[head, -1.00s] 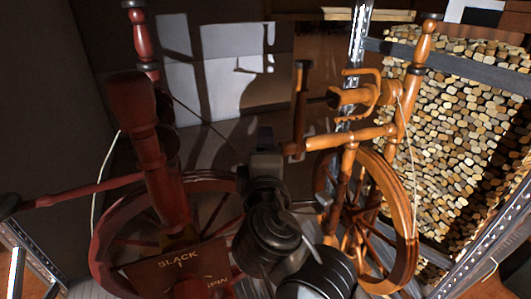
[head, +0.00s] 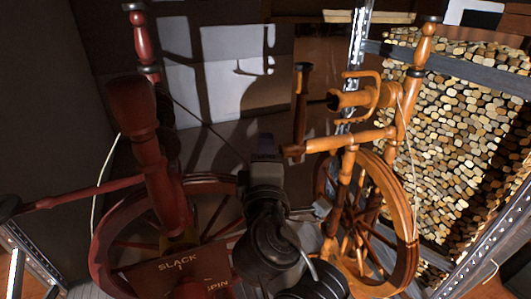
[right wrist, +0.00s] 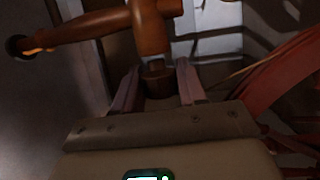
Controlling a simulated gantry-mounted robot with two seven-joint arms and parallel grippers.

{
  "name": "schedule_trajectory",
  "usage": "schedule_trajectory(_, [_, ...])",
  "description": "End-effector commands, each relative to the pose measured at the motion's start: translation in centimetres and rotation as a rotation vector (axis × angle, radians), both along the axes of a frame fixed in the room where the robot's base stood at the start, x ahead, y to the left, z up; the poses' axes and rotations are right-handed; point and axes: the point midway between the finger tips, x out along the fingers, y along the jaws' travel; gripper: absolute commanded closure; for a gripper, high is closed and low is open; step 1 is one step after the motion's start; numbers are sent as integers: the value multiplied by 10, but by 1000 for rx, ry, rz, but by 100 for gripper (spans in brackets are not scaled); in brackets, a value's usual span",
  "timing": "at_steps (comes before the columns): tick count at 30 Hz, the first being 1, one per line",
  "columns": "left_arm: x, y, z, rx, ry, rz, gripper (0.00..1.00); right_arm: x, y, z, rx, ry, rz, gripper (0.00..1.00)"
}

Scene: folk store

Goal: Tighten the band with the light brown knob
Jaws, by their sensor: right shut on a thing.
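The light brown spinning wheel (head: 400,235) stands right of centre in the head view. Its turned crossbar (head: 350,140) ends at the left in a light brown knob, and a dark-tipped post (head: 302,95) rises near that end. My right gripper (head: 265,143) is by this end of the bar. In the right wrist view, the fingers (right wrist: 158,88) stand on either side of a brown wooden knob (right wrist: 157,76) and are shut on it. The post (right wrist: 85,27) runs left from there to a dark tip. The drive band (head: 412,150) shows as a pale cord. My left gripper is not in view.
A dark red spinning wheel (head: 97,240) stands close at the left, with a sign (head: 180,270) reading SLACK in front. Its rim also shows in the right wrist view (right wrist: 280,85). Metal shelf posts (head: 490,215) and stacked wood-like pieces (head: 465,120) fill the right side.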

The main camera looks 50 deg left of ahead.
Motion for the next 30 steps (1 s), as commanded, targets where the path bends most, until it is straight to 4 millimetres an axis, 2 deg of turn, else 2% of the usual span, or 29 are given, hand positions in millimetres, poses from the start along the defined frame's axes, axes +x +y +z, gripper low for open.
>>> schedule_trajectory(18, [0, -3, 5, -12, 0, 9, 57, 0, 1, -2, 376, -157, -3, 89])
schedule_trajectory(30, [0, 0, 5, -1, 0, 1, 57, 1, 0, -1, 478, -202, -2, 89])
